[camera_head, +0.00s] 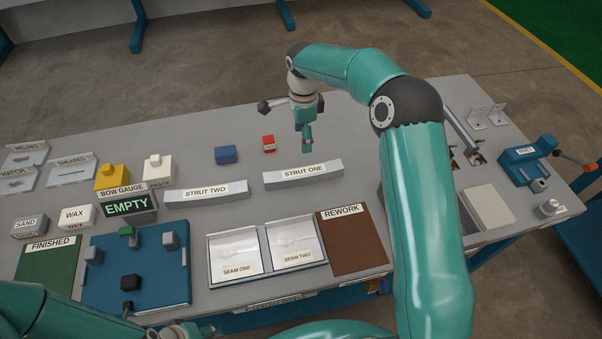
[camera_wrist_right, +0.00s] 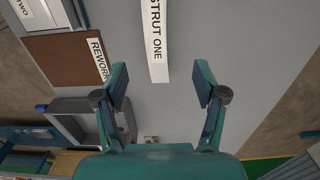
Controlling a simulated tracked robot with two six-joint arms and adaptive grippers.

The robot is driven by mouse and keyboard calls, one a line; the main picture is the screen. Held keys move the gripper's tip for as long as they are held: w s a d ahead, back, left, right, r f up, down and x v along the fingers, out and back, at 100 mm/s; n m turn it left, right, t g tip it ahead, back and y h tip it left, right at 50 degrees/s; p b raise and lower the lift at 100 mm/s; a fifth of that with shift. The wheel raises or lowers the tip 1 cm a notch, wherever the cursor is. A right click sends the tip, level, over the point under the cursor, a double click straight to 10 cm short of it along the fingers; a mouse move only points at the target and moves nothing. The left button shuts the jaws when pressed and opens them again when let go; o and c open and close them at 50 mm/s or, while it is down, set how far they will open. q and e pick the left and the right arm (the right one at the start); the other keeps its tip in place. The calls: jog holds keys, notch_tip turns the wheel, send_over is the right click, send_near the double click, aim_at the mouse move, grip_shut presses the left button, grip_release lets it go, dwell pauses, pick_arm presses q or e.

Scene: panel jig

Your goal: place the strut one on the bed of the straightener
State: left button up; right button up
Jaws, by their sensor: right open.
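Strut one (camera_head: 303,174) is a pale grey bar with a white label, lying on the bench right of the middle. My right gripper (camera_head: 307,146) is open and empty, above and just behind strut one in the head view. In the right wrist view, the labelled end of strut one (camera_wrist_right: 157,45) shows ahead of the open fingers (camera_wrist_right: 160,82), apart from them. My left gripper (camera_head: 185,331) is partly visible at the bottom edge; its fingers are unclear. No label that I can read names the straightener, so I cannot tell which thing it is.
Strut two (camera_head: 206,193) lies left of strut one. Small blue (camera_head: 226,155) and red (camera_head: 268,144) blocks stand behind. The seam trays (camera_head: 267,249) and brown rework mat (camera_head: 351,240) lie in front. A blue lever device (camera_head: 522,161) stands right. My right arm hides part of the bench.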

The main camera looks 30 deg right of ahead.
jog(key=b, duration=0.5)
send_over(303, 170)
notch_tip(303, 170, down, 9)
jog(key=shift+w+f, duration=0.1)
jog(key=shift+w, duration=0.05)
jog(key=shift+f+b, duration=1.75)
jog(key=shift+f, duration=1.15)
jog(key=shift+s+r, duration=0.1)
jog(key=shift+s, duration=0.1)
grip_shut()
jog(key=shift+r, duration=0.15)
jog(key=shift+w+r, duration=0.1)
jog(key=shift+r, duration=0.4)
notch_tip(303, 170, up, 19)
jog(key=shift+f+p, duration=0.15)
jog(key=shift+p, duration=0.2)
